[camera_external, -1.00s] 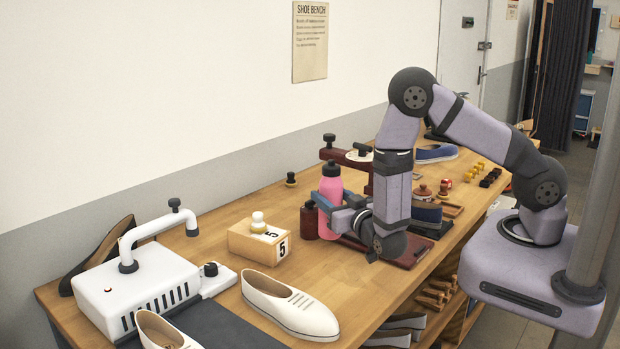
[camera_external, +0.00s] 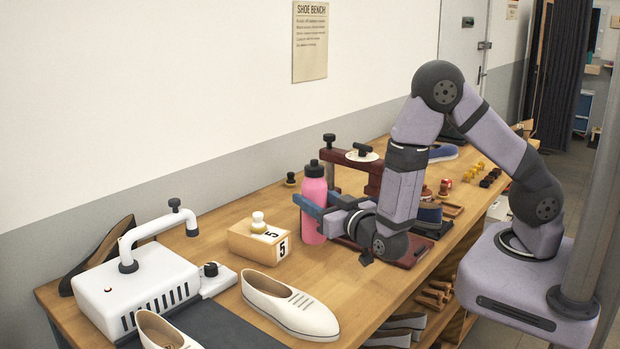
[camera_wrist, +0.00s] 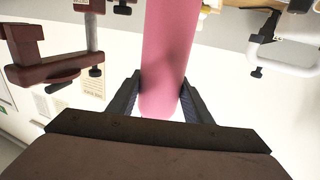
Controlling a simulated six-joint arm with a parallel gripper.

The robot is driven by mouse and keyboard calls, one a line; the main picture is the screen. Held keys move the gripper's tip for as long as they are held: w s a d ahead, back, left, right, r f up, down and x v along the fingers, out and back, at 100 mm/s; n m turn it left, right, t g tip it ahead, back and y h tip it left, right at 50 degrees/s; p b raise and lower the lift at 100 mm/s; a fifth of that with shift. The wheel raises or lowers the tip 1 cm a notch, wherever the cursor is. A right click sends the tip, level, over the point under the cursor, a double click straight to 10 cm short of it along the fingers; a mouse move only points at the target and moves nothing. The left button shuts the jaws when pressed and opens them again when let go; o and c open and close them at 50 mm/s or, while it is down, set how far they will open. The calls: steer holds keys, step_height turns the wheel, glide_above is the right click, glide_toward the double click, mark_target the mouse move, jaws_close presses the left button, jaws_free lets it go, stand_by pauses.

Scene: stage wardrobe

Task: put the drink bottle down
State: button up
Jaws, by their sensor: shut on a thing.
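The drink bottle (camera_external: 314,186) is pink with a black cap and stands upright in the external view, left of my wrist. My gripper (camera_external: 316,206) is shut around the body of the bottle, its blue fingers on either side. In the wrist view the pink bottle (camera_wrist: 168,50) runs between my two dark fingers (camera_wrist: 160,98); its cap is out of that view. The base of the bottle is close to the wooden bench top (camera_external: 345,278), but I cannot tell whether it touches.
A wooden box marked 5 (camera_external: 259,240) is just left of the bottle. A dark red clamp stand (camera_external: 374,180) is behind. A cream shoe (camera_external: 289,303) and a white machine (camera_external: 140,288) are in front. Bare bench lies between the shoe and my wrist.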

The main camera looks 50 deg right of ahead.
steer(key=s+a+r+n+y+b, duration=0.2)
steer(key=s+a+y+b, duration=0.3)
steer(key=a, duration=0.8)
steer(key=s+d+m+g+h+b, duration=0.1)
steer(key=s+d+m+g+h, duration=0.1)
steer(key=s+d+m+h, duration=0.6)
step_height(320, 180, down, 7)
steer(key=w+d+n+h, duration=0.1)
steer(key=d+n+h, duration=0.1)
steer(key=shift+w+d+r, duration=0.15)
steer(key=shift+w, duration=0.2)
steer(key=shift+f, duration=2.05)
steer(key=shift+f, duration=0.2)
steer(key=o, duration=1.5)
